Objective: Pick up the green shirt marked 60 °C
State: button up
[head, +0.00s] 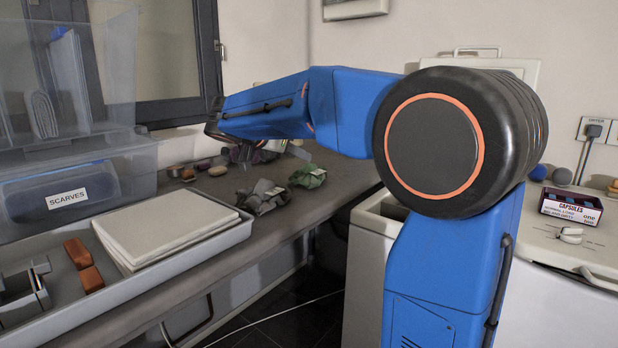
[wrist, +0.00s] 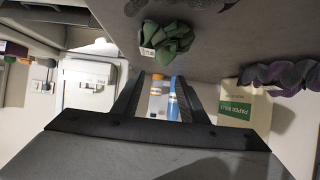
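The green shirt (head: 308,176) lies crumpled on the grey counter, near its front edge, in the head view. It also shows in the wrist view (wrist: 172,42), with a small white tag whose print is too small to read. My gripper (wrist: 162,92) is open in the wrist view, with its two dark fingers spread and no cloth between them. The shirt lies outside the fingers, apart from them. In the head view my gripper is partly hidden by my arm, above the counter to the left of the shirt.
A dark grey garment (head: 262,197) lies beside the green shirt, and a purple one (wrist: 285,75) lies behind. A tray (head: 170,262) with folded white cloth and a scarves bin (head: 80,194) stand left. A paper rolls box (wrist: 245,108) and bottles show in the wrist view.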

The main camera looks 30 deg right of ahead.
aim_at(304, 169)
jog(key=shift+w+a+f+x, duration=0.1)
jog(key=shift+x, duration=1.25)
jog(key=shift+w+a+f+x, duration=0.1)
jog(key=shift+w+x, duration=0.05)
jog(key=shift+x, duration=1.2)
grip_shut()
